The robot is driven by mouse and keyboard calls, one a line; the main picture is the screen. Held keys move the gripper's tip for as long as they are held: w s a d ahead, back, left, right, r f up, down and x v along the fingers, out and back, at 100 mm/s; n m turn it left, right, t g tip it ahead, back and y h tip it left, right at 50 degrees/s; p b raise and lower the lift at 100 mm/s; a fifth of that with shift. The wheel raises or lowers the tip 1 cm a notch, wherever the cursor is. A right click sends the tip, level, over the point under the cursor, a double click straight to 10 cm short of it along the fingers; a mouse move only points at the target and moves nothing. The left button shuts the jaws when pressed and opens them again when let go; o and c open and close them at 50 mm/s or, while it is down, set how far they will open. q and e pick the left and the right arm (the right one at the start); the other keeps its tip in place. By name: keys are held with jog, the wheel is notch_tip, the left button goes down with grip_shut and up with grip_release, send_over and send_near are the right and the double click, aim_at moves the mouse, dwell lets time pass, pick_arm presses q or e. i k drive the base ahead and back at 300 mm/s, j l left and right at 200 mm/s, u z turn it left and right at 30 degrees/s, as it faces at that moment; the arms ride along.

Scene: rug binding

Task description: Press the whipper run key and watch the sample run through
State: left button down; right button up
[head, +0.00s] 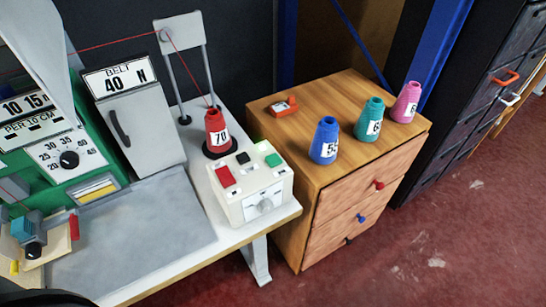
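A white control box (250,190) stands at the right end of the white table. Its top carries a red key (225,176), a black key (243,158) and a green key (273,160); I cannot read which one is the whipper run key. The green whipping machine (100,185) is at the left. A beige piece (50,265), perhaps the sample, lies at its lower left beside blue, dark and red parts. Neither of my grippers shows, and nothing touches the keys.
A red cone marked 70 (217,133) stands behind the box, its thread running up through a guide (164,36) and left. A wooden cabinet (345,105) holds blue, teal and pink cones and a small red object (284,107). The grey plate (140,235) is mostly clear.

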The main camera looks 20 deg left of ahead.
aim_at(273, 160)
jog(key=u, duration=0.9)
jog(key=k+j+u, duration=0.1)
jog(key=j+u, duration=0.3)
jog(key=j, duration=0.2)
jog(key=j+u, duration=0.45)
jog(key=j, duration=0.15)
jog(key=j+u, duration=0.4)
jog(key=j, duration=0.25)
jog(key=i+j, duration=0.1)
jog(key=j, duration=0.35)
